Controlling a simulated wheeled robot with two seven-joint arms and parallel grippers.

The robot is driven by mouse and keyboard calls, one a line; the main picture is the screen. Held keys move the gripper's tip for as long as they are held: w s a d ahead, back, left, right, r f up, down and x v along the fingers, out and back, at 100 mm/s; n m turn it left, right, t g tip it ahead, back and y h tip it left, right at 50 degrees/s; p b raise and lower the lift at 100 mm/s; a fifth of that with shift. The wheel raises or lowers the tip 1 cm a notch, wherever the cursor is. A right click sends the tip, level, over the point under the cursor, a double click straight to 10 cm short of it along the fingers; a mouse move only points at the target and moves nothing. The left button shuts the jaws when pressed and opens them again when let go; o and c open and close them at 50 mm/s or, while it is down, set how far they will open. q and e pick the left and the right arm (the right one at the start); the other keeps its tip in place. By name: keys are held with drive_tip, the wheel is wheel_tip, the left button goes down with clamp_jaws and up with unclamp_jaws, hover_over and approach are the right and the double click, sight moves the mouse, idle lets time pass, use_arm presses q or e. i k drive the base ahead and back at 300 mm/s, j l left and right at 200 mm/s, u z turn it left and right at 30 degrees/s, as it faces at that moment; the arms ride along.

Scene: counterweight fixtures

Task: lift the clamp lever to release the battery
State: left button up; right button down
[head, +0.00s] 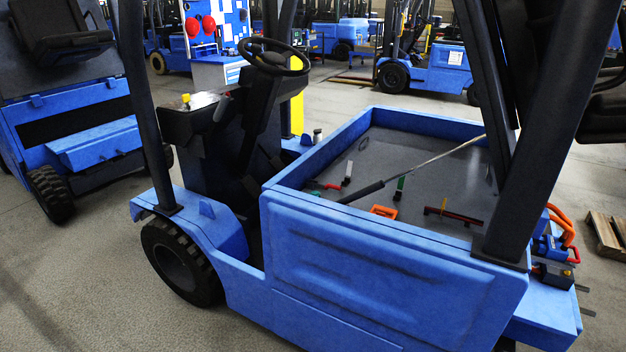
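A blue forklift (390,265) fills the middle of the head view, with an open, grey-floored compartment (370,150) behind its side panel. A long thin metal rod (435,158) with a black grip (362,192) slants across the compartment, its grip end low at the left. An orange handle-like loop (383,211) and a dark red bar with a yellow piece (455,215) lie near the front wall. I cannot tell for certain which part is the clamp lever, nor whether the grey surface is the battery top. Neither of my grippers shows.
Dark posts (143,105) rise at the left and right of the forklift, the right one (540,130) close to the compartment. A steering wheel (273,57) stands behind left. Orange cables (562,227) hang at the right. Another blue forklift (95,145) is at left; floor is clear front left.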

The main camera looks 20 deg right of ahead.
sight(327, 186)
drive_tip(key=i+j+z, duration=0.2)
drive_tip(key=i, duration=0.25)
drive_tip(key=i+j+z, duration=0.2)
drive_tip(key=i+j, duration=0.15)
drive_tip(key=i, duration=0.05)
